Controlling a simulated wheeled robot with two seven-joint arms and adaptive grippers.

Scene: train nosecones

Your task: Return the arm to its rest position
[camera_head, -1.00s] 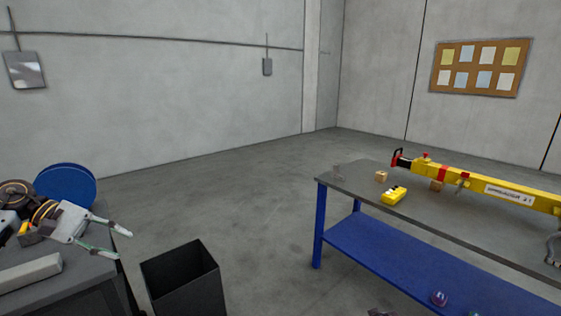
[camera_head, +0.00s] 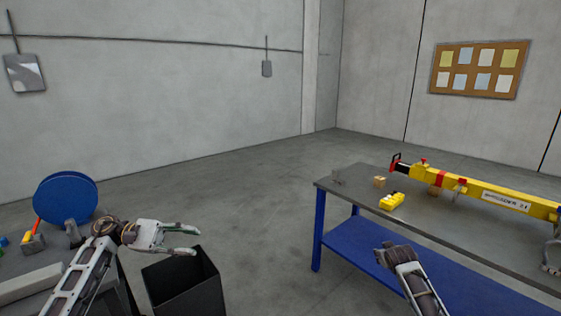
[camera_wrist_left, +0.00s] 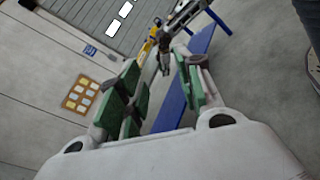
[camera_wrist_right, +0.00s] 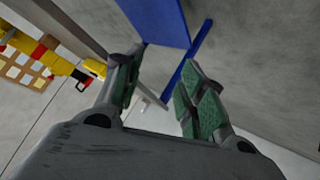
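My left gripper (camera_head: 185,238) is in front of the left table's edge, above the dark bin. In the left wrist view its green-padded fingers (camera_wrist_left: 160,95) stand apart with nothing between them. My right arm comes in at the bottom right of the head view, in front of the blue-legged table, and its dark wrist end (camera_head: 392,256) shows there. In the right wrist view the fingers of my right gripper (camera_wrist_right: 160,90) are spread and empty.
The dark bin (camera_head: 185,285) stands on the floor beside the left table. A blue disc (camera_head: 66,198) stands on that table. The grey table (camera_head: 350,187) at right carries a yellow beam (camera_head: 480,190) and a small yellow block (camera_head: 391,201). Open floor lies between the tables.

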